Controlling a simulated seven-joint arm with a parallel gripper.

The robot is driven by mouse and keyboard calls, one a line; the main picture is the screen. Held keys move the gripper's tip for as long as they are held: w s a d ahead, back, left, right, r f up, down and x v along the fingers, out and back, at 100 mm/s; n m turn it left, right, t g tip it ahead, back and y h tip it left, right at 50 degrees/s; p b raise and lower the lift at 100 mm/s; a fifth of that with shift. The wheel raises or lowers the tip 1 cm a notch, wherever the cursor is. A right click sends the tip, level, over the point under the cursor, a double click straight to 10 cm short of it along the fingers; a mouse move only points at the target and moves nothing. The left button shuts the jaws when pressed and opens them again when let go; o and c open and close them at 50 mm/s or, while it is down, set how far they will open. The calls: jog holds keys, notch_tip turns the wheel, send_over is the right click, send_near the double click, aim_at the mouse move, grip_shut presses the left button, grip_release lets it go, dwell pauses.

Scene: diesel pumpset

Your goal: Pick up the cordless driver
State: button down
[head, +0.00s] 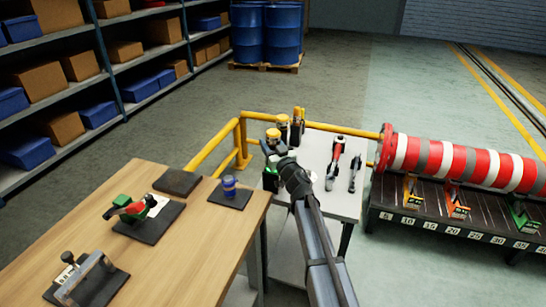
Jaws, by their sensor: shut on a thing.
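My gripper (275,163) is at the near left corner of a pale grey cart top, with its fingers mostly hidden by my own wrist. It is shut on a small green and black tool (270,179), which looks like the cordless driver. Only part of that tool shows. I cannot tell whether it touches the cart top (315,195) or hangs just above it.
On the cart are yellow-topped tools (297,117) and a red and white hand tool (334,165). A yellow rail (212,148) runs behind; a striped roller (460,162) stands right.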

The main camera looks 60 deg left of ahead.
notch_tip(320, 180, up, 10)
dwell(0.7)
jog(key=c, duration=1.1)
grip_release()
grip_shut()
jog(key=shift+r, duration=0.1)
